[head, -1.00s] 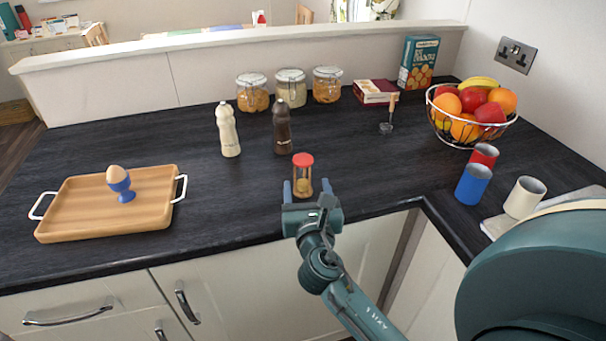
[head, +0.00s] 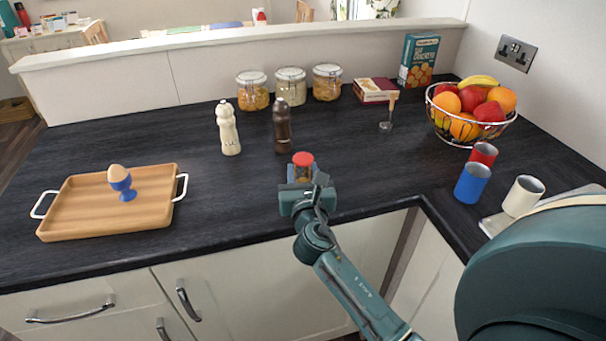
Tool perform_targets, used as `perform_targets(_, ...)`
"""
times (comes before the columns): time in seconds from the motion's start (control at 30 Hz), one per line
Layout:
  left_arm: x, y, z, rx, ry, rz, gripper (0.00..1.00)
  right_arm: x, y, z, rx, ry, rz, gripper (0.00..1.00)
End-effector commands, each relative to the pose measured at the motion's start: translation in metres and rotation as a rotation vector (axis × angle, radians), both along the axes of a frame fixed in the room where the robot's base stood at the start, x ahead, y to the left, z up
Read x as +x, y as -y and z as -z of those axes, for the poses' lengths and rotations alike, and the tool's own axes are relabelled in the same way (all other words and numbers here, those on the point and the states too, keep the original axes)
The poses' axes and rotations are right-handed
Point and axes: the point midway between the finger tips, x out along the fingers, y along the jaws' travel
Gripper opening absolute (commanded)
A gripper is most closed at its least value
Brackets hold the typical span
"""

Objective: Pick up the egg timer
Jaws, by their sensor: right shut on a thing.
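The egg timer (head: 303,160) has a red top and stands near the front edge of the dark worktop, in the middle of the head view. My right gripper (head: 303,178) reaches it from the front and is shut on it. The gripper hides the lower part of the timer, so I cannot tell whether its base touches the worktop. My left gripper is not in view.
A cream mill (head: 229,130) and a dark brown mill (head: 282,127) stand behind the timer. A wooden tray (head: 80,220) with an egg in a blue cup is at left. A blue cup (head: 472,184), red cup (head: 483,153) and fruit basket (head: 468,132) are at right.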

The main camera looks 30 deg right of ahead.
Motion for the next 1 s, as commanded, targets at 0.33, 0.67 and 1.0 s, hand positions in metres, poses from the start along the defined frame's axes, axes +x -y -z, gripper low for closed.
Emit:
perform_targets(0.33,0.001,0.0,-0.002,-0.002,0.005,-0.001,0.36,0.0,0.0,0.0,0.0,0.0,0.0,0.14)
perform_targets(0.67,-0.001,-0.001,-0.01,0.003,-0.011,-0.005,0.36,0.0,0.0,-0.034,-0.001,0.004,-0.001,0.14)
perform_targets(1.0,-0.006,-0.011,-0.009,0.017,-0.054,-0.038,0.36,0.0,0.0,-0.096,-0.001,0.005,0.0,0.14)
